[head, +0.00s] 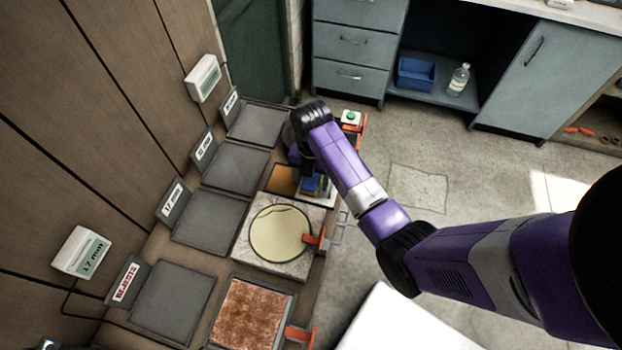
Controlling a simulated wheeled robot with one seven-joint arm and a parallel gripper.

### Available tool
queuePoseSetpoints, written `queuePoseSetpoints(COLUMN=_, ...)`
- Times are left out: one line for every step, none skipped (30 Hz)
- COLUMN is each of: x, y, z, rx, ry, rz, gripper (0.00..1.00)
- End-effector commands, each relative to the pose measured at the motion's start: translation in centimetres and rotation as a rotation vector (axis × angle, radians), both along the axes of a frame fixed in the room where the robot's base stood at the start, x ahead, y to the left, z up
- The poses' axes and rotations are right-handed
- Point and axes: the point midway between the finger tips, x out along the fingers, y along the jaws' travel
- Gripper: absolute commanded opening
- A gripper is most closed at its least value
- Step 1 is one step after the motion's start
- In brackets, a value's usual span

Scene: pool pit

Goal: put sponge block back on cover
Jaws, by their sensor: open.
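A small blue block (311,186), which looks like the sponge block, sits on a pale plate (328,198) near the bench's right edge. My gripper (309,176) points down right at the block. The arm hides most of the fingers, and I cannot tell whether they touch the block. The gripper is open. I cannot tell for certain which thing is the cover. A round cream disc (279,232) lies on a light stone slab (243,251) just in front of the plate, with an orange clamp-like handle (316,240) at its right.
An ochre square (281,180) lies left of the block. Grey trays (211,222) with label stands line the wall side. A rust-brown slab (251,314) is nearer. A green button (351,117) is beyond the arm. Open floor (440,160) lies right of the bench.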

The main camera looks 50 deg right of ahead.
Motion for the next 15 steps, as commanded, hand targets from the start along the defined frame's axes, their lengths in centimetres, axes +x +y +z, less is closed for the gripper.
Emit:
queuePoseSetpoints(x=0.0, y=0.0, z=0.1, rx=0.0, ry=0.0, rz=0.0, gripper=0.66)
queuePoseSetpoints(x=0.0, y=0.0, z=0.2, rx=0.0, ry=0.0, rz=0.0, gripper=0.66)
queuePoseSetpoints(x=0.0, y=0.0, z=0.4, rx=-0.001, ry=-0.001, rz=0.0, gripper=0.66)
queuePoseSetpoints(x=0.1, y=0.0, z=0.6, rx=-0.001, ry=-0.001, rz=0.0, gripper=0.66)
queuePoseSetpoints(x=0.1, y=0.0, z=0.9, rx=0.0, ry=-0.002, rz=0.0, gripper=0.66)
queuePoseSetpoints(x=0.1, y=-0.1, z=1.3, rx=-0.001, ry=-0.003, rz=0.0, gripper=0.66)
queuePoseSetpoints(x=0.1, y=-0.1, z=1.7, rx=-0.001, ry=-0.004, rz=0.001, gripper=0.66)
queuePoseSetpoints(x=0.2, y=-0.1, z=2.3, rx=-0.002, ry=-0.004, rz=0.001, gripper=0.66)
queuePoseSetpoints(x=0.1, y=-0.1, z=3.0, rx=-0.002, ry=-0.004, rz=0.001, gripper=0.66)
queuePoseSetpoints(x=0.2, y=-0.1, z=3.6, rx=-0.002, ry=-0.005, rz=0.001, gripper=0.66)
queuePoseSetpoints(x=0.2, y=-0.1, z=4.3, rx=-0.002, ry=-0.005, rz=0.001, gripper=0.66)
queuePoseSetpoints(x=0.2, y=-0.2, z=5.2, rx=-0.002, ry=-0.005, rz=0.001, gripper=0.66)
queuePoseSetpoints(x=0.3, y=-0.2, z=5.9, rx=-0.003, ry=-0.006, rz=0.001, gripper=0.66)
queuePoseSetpoints(x=0.3, y=-0.2, z=6.6, rx=-0.003, ry=-0.006, rz=0.001, gripper=0.66)
queuePoseSetpoints(x=0.2, y=-0.2, z=7.4, rx=-0.002, ry=-0.006, rz=0.001, gripper=0.66)
